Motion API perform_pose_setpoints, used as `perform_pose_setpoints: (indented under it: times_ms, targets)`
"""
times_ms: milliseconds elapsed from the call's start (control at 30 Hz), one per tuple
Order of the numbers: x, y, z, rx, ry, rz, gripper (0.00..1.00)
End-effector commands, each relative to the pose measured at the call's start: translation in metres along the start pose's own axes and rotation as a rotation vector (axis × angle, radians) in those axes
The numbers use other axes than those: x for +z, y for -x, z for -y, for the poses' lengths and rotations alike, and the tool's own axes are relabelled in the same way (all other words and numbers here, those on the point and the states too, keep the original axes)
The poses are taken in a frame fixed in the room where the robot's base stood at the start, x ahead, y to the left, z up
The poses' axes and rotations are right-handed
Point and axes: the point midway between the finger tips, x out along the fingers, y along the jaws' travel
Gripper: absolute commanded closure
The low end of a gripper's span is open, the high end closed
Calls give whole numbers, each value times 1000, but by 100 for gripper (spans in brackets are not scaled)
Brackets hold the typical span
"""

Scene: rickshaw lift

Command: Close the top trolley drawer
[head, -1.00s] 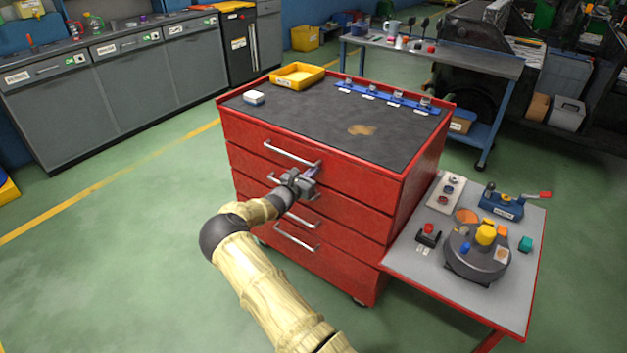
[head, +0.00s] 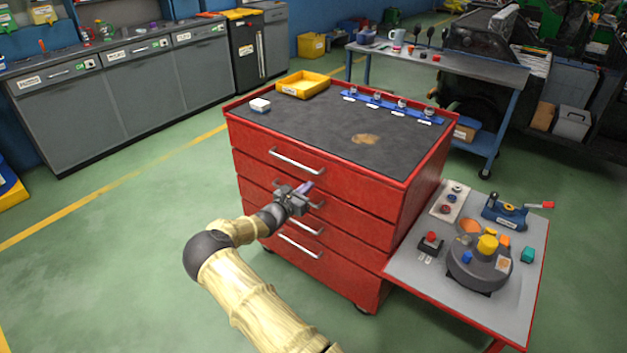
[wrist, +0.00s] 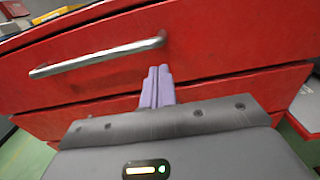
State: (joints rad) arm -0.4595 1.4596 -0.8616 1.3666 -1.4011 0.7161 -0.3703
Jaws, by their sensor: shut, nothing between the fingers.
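The red trolley (head: 405,215) stands in the middle of the head view. Its top drawer (head: 345,176) has a silver bar handle (head: 297,161), and its front looks about flush with the drawers below. I cannot tell whether a small gap is left. In the wrist view the top drawer front (wrist: 225,50) fills the upper part, with the handle (wrist: 98,57) at left. My gripper (head: 305,187) is in front of the second drawer, just below the top handle, shut and empty. Its purple fingertips (wrist: 158,85) point at the drawer fronts; contact is unclear.
A yellow tray (head: 303,85), a small white box (head: 260,105) and a blue rack (head: 390,106) sit on the trolley top. A grey side shelf (head: 420,268) with several tools sticks out at right. Green floor to the left is clear.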

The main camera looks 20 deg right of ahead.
Motion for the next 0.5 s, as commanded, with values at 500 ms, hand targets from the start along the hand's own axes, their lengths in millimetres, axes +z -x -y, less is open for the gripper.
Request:
perform_pose_setpoints:
  times_ms: [500]
  targets:
    - [-2, 88, -1, 3, 1, -1, 100]
